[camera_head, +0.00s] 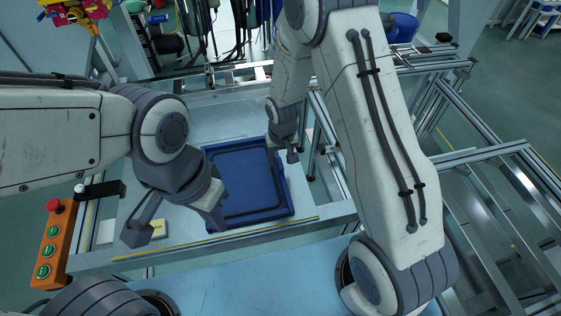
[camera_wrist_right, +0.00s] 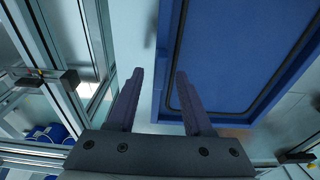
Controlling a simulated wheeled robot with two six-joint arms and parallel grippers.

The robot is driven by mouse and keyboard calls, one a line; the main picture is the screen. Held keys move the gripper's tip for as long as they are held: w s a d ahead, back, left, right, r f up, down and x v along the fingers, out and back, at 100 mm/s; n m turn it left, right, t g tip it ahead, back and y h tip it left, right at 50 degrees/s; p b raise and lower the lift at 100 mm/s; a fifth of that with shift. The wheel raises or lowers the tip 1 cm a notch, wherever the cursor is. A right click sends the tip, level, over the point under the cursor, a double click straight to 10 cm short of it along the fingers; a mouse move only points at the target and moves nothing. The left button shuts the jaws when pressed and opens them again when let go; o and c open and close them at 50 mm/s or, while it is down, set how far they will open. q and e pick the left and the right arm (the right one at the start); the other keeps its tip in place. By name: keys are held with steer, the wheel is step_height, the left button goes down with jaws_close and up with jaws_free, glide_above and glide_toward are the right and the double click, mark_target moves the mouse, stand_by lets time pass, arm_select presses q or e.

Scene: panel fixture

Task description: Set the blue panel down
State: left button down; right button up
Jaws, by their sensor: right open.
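The blue panel (camera_head: 245,182) is a rectangular piece with a raised rim and a dark inner line. It appears to lie flat on the pale worktop (camera_head: 205,127); its lower left corner is partly hidden by my left gripper. My left gripper (camera_head: 178,224) is at the panel's left side with fingers wide apart, one in front of the panel's edge. My right gripper (camera_head: 281,150) is at the panel's right edge. In the right wrist view my right gripper (camera_wrist_right: 159,74) is open, with the rim of the panel (camera_wrist_right: 235,45) showing between its fingers; contact cannot be told.
An orange box with green buttons and a red knob (camera_head: 53,240) stands at the left. A yellow pad (camera_head: 158,229) lies by my left gripper. Metal frame rails (camera_head: 490,150) are at the right, and a blue bin (camera_head: 403,27) is behind.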

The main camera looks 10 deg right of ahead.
step_height(320, 180, up, 9)
steer(key=s, duration=0.1)
steer(key=s+a+r+n, duration=0.3)
steer(key=s+a+r, duration=0.3)
steer(key=s+r, duration=0.25)
steer(key=s+a+r+n+g+y, duration=0.1)
steer(key=s+r+n, duration=0.3)
steer(key=s, duration=1.2)
steer(key=shift+a+r, duration=0.15)
steer(key=shift+r, duration=0.05)
steer(key=shift+r, duration=0.1)
